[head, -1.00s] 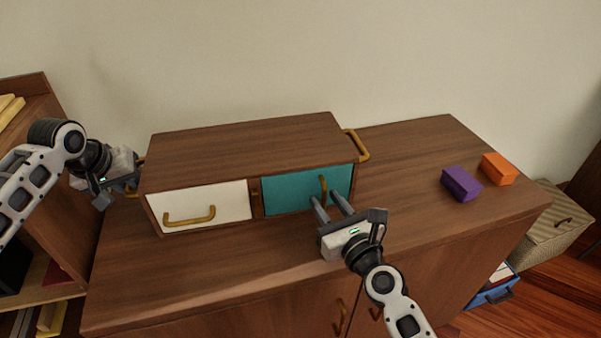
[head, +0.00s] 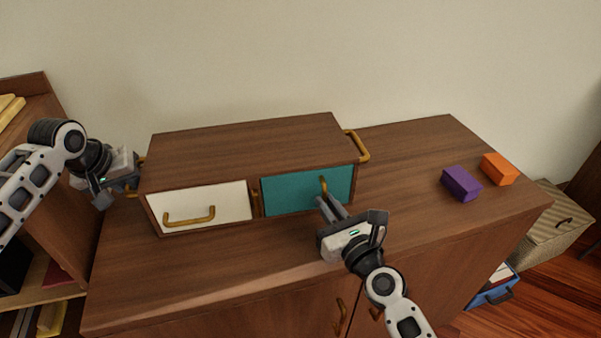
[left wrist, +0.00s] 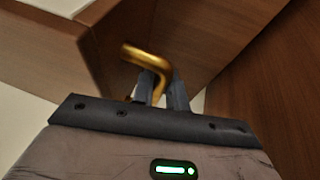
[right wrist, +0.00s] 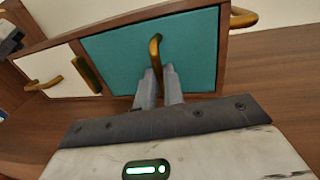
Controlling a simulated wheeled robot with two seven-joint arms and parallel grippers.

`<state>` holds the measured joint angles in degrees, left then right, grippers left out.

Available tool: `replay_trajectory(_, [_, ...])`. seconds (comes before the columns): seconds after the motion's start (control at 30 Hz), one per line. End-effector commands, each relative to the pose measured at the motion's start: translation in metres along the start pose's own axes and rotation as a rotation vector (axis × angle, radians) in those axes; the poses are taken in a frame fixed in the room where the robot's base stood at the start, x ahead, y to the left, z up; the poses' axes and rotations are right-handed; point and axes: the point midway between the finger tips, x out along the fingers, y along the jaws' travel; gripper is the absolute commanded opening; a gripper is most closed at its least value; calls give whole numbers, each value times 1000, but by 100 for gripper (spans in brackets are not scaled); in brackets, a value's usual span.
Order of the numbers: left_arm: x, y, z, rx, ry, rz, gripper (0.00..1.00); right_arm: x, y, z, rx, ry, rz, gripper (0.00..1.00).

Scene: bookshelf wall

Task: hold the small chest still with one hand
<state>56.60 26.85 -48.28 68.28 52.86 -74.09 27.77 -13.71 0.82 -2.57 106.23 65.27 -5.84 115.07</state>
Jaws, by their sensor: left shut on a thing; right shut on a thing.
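The small chest (head: 245,147) is a long wooden box on top of a cabinet, with a white drawer (head: 205,206) on the left and a teal drawer (head: 300,190) on the right; both drawers look closed. My left gripper (head: 134,186) is at the chest's left end, shut on its brass side handle (left wrist: 150,62). My right gripper (head: 326,203) is in front of the teal drawer. It is shut on the drawer's upright brass handle (right wrist: 155,50), the upper part of which shows above the fingers.
A purple block (head: 461,184) and an orange block (head: 499,169) lie on the right of the cabinet top (head: 400,200). A bookshelf (head: 40,105) stands at the left. The chest's right side handle (head: 357,146) is free. The cabinet top in front of the chest is clear.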

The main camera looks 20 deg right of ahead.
Motion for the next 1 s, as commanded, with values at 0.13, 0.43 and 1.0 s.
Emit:
replay_trajectory(0.13, [6,-9,5,-11,-14,-19,0,-12,-1,-2,-3,1,-7,0])
replay_trajectory(0.43, [6,-9,5,-11,-13,-19,0,-32,2,-1,-5,1,-10,0])
replay_trajectory(1.0, [6,-10,5,-11,-13,-20,0,-72,9,-2,-6,2,-11,0])
